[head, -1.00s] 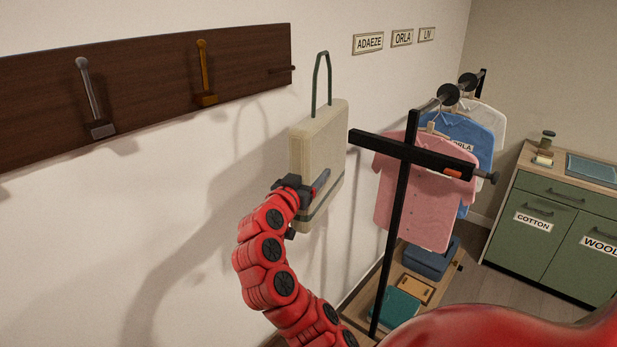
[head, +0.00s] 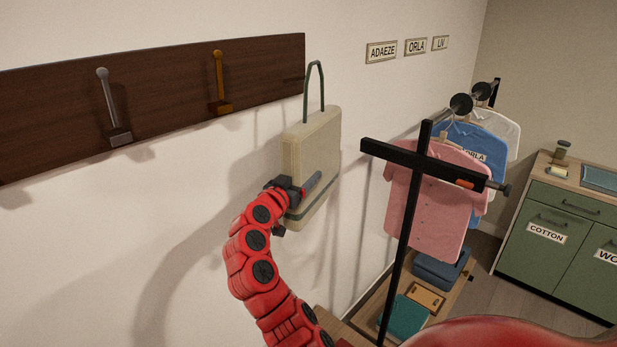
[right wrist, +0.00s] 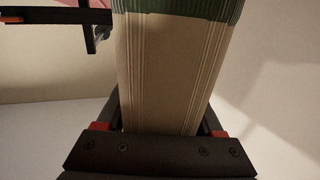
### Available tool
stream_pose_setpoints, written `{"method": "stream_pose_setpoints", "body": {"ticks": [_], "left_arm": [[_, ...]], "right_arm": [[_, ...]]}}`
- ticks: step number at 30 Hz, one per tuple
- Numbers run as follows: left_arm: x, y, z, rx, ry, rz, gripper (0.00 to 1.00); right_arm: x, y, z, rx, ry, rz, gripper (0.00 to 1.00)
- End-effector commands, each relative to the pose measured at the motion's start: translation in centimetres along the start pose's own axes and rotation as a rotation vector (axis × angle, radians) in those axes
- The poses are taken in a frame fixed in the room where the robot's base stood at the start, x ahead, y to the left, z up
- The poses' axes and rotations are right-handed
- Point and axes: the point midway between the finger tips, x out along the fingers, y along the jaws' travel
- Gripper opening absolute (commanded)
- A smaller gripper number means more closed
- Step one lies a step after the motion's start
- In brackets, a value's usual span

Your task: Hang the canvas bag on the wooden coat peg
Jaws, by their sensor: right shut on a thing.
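The canvas bag (head: 311,160) is beige with a green stripe low down and a stiff green handle loop (head: 315,70) standing above it. My right gripper (head: 300,190) is shut on the bag's lower part and holds it upright near the wall. In the right wrist view the bag (right wrist: 170,75) fills the space between the fingers (right wrist: 160,130). The handle is at the right end of the dark wall board (head: 255,65) in the picture. The wooden peg at that end cannot be made out now; whether the handle is around it I cannot tell. My left gripper is not in view.
A silver peg (head: 111,105) and a brass peg (head: 219,82) are farther left on the board. A black clothes rack (head: 411,200) with pink, blue and white shirts stands to the right of the bag. A green cabinet (head: 560,225) stands at the far right.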

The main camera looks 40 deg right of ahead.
Motion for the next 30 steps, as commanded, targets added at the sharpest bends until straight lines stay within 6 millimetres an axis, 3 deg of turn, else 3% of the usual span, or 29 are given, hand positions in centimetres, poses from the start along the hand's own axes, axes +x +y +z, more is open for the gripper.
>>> {"method": "stream_pose_setpoints", "body": {"ticks": [18,30], "left_arm": [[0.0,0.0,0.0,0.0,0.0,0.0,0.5],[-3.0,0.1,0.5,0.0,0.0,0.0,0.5]], "right_arm": [[1.0,-4.0,0.3,-0.001,-0.003,-0.001,0.0],[1.2,-4.8,1.9,0.001,-0.001,-0.001,0.0]]}}
